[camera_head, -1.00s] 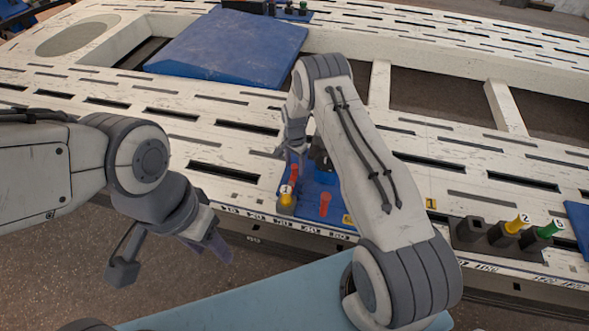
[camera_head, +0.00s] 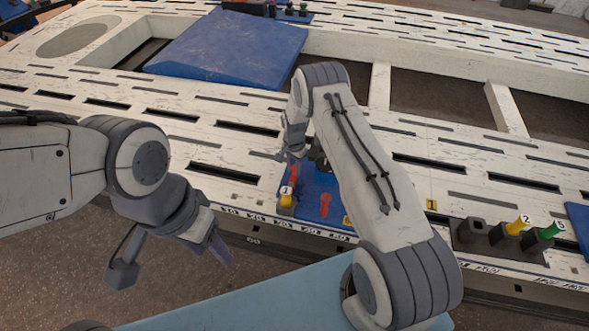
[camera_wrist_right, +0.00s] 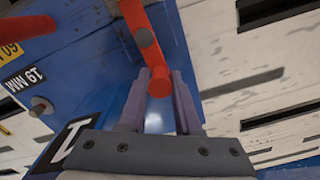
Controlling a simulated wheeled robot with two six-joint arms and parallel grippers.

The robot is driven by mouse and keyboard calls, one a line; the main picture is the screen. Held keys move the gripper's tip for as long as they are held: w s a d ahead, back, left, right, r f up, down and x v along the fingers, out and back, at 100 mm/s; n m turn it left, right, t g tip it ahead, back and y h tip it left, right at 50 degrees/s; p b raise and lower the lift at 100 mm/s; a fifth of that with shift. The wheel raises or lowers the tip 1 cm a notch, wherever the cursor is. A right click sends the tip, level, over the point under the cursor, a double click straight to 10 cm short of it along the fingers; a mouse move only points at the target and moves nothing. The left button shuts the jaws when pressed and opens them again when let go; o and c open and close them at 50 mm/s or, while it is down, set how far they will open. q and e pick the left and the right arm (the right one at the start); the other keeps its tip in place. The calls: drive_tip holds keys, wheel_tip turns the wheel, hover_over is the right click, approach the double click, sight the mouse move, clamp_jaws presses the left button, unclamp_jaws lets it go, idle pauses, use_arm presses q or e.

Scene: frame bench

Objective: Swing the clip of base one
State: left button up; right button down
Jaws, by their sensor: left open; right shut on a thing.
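A grey pin crosses the bar farther up. My right forearm hides part of the base. My left gripper (camera_head: 172,260) is open and empty in front of the bench.
A second red part (camera_head: 325,203) is on the base, right of the clip. Black holders (camera_head: 484,236) with yellow and green pieces stand at the bench's right. A large blue sloped panel (camera_head: 228,48) lies behind. Bare floor shows below the left gripper.

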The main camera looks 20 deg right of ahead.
drive_tip(key=n, duration=0.1)
drive_tip(key=a+n+b, duration=0.1)
drive_tip(key=n, duration=0.1)
drive_tip(key=shift+w+a, duration=0.15)
drive_tip(key=shift+w, duration=0.15)
drive_tip(key=n, duration=0.1)
drive_tip(key=a+n, duration=0.1)
drive_tip(key=n, duration=0.1)
drive_tip(key=a+n+b, duration=0.1)
drive_tip(key=n, duration=0.2)
drive_tip(key=a+n, duration=0.1)
drive_tip(key=n, duration=0.1)
drive_tip(key=shift+s+a, duration=0.15)
drive_tip(key=shift+s+a+n, duration=0.15)
drive_tip(key=shift+a+n, duration=0.1)
drive_tip(key=shift+n, duration=0.55)
drive_tip(key=shift+s+a+n, duration=0.2)
drive_tip(key=shift+n, duration=0.6)
drive_tip(key=shift+s+a+n, duration=0.15)
drive_tip(key=shift+a+n, duration=0.1)
drive_tip(key=shift+n, duration=0.55)
drive_tip(key=c, duration=0.6)
unclamp_jaws()
drive_tip(key=shift+a, duration=0.1)
